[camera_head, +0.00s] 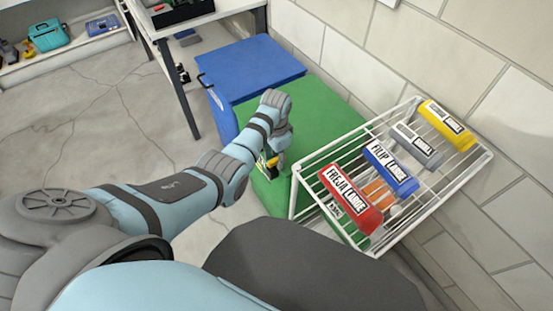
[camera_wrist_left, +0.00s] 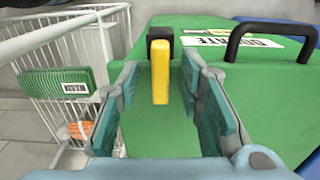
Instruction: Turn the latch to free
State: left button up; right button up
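The latch (camera_wrist_left: 160,72) is a yellow bar with a black mount on the green box (camera_wrist_left: 150,132). In the left wrist view it hangs straight down between the two fingers of my left gripper (camera_wrist_left: 159,84). The fingers are open, one on each side of the bar, with visible gaps. In the head view my left gripper (camera_head: 277,150) is at the near side of the green box (camera_head: 318,112), and a bit of the yellow latch (camera_head: 272,162) shows there. A black handle (camera_wrist_left: 268,30) and a white label sit right of the latch. My right gripper is not in view.
A white wire rack (camera_head: 297,195) with labelled red, blue, grey and yellow packages stands close right of my left gripper. A blue box (camera_head: 250,65) is behind the green one. A table (camera_head: 200,20) stands at the back. Open floor (camera_head: 100,110) lies to the left.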

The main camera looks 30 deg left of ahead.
pick_arm(q)
jog(key=shift+r, duration=0.1)
grip_shut()
jog(key=shift+n, duration=0.3)
jog(key=shift+a+r+n+p, duration=0.1)
jog(key=shift+a+n+p, duration=0.05)
jog(key=shift+n+p, duration=0.9)
jog(key=n, duration=0.1)
jog(key=n+p, duration=0.1)
jog(key=n, duration=0.1)
jog(key=shift+a+n, duration=0.25)
jog(key=n+p, duration=0.1)
jog(key=n, duration=0.2)
jog(key=a+n, duration=0.1)
jog(key=n, duration=0.2)
jog(key=shift+n+p, duration=0.3)
jog(key=shift+p, duration=0.05)
jog(key=n, duration=0.3)
jog(key=n+p, duration=0.1)
jog(key=n, duration=0.1)
jog(key=shift+s+a, duration=0.25)
jog(key=shift+s, duration=0.1)
jog(key=shift+n, duration=0.3)
